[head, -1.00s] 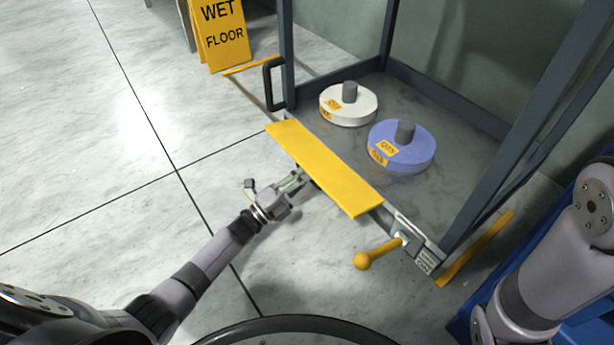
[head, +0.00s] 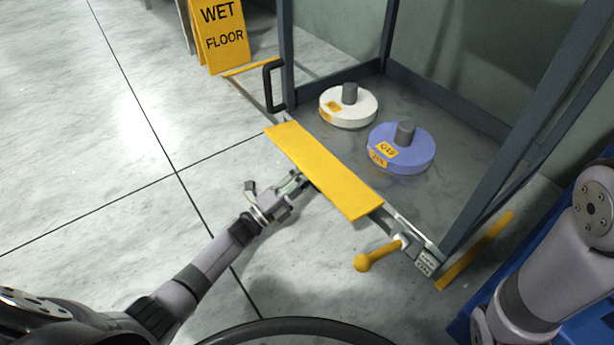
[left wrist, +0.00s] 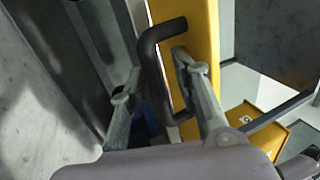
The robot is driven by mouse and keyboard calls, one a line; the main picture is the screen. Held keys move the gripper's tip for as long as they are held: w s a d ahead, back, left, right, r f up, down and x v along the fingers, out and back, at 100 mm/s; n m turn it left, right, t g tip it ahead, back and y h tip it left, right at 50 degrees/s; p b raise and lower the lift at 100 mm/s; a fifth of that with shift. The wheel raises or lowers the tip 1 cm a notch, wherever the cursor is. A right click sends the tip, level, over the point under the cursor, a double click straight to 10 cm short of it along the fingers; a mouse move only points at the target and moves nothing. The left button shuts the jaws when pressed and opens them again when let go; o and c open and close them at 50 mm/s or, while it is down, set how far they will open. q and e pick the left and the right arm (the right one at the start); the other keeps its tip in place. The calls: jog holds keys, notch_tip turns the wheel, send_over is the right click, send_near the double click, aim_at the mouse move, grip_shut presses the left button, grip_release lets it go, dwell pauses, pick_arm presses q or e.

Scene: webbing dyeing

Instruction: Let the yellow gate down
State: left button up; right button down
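The yellow gate (head: 322,168) is a flat bar across the front of the grey-framed cage. It also fills the upper middle of the left wrist view (left wrist: 203,60), with a dark curved handle (left wrist: 152,75) on it. My left gripper (head: 300,184) is at the gate's near side, partly hidden by it. In the left wrist view its fingers (left wrist: 152,82) are spread, with the handle between them; I see no closed grip. A yellow ball-ended lever (head: 377,254) sticks out near the gate's right end. My right arm shows at the right edge; its gripper is out of view.
A white reel (head: 340,112) and a blue reel (head: 415,155) lie on the cage floor. Dark posts (head: 288,50) frame the cage. A yellow wet floor sign (head: 222,40) stands at upper left. The floor left of the gate is clear.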

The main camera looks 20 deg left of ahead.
pick_arm(q)
jog(key=v, duration=0.7)
jog(key=shift+s+a, duration=0.15)
jog(key=shift+s, duration=0.05)
jog(key=shift+f, duration=0.1)
jog(key=shift+c, duration=0.5)
